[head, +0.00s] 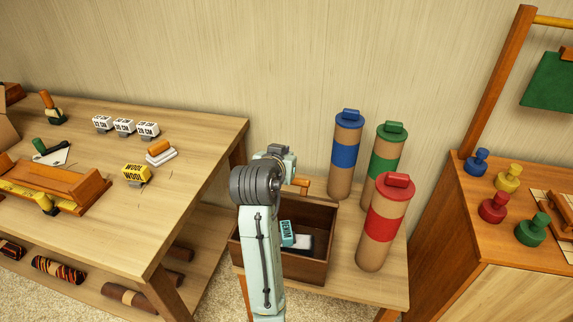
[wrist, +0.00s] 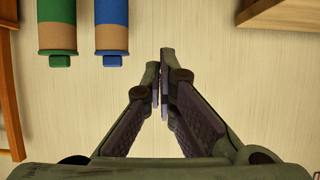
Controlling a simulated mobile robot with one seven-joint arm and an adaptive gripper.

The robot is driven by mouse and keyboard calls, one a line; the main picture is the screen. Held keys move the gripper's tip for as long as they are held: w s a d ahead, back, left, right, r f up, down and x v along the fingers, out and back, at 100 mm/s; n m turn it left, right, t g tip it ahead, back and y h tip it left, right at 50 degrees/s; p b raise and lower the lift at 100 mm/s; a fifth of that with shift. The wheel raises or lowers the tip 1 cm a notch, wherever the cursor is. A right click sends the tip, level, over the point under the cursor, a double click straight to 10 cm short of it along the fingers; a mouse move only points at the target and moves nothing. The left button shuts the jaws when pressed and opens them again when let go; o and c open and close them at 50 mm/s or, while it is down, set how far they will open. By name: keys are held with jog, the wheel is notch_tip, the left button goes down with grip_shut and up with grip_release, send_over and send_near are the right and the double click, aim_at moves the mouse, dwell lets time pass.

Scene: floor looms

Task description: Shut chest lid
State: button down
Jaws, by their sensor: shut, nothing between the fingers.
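The chest (head: 308,269) is a dark brown wooden box on a low table in the head view. It stands open, and its inside shows. A teal labelled block (head: 288,232) and a white and dark item lie in it. My arm covers the chest's left and back part, so I cannot make out the lid clearly. A small orange-brown wooden piece (head: 301,184) shows at the chest's back edge, right of my arm. My gripper (wrist: 161,70) is shut and empty in the wrist view, with the pale wall beyond it. Its fingers are hidden in the head view.
Blue (head: 346,155), green (head: 385,158) and red (head: 385,225) capped canisters stand right of the chest. A workbench (head: 205,150) with blocks and tools is at left. An orange cabinet (head: 470,220) with coloured pegs is at right.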

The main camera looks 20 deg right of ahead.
jog(key=f, duration=0.1)
jog(key=w+f+p, duration=0.1)
jog(key=d+f, duration=0.1)
jog(key=shift+w+f+p, duration=0.15)
jog(key=shift+w+p, duration=0.15)
jog(key=shift+w, duration=0.05)
jog(key=shift+s+a+f, duration=0.3)
jog(key=shift+s+f, duration=0.2)
jog(key=shift+f, duration=0.1)
jog(key=shift+f, duration=0.15)
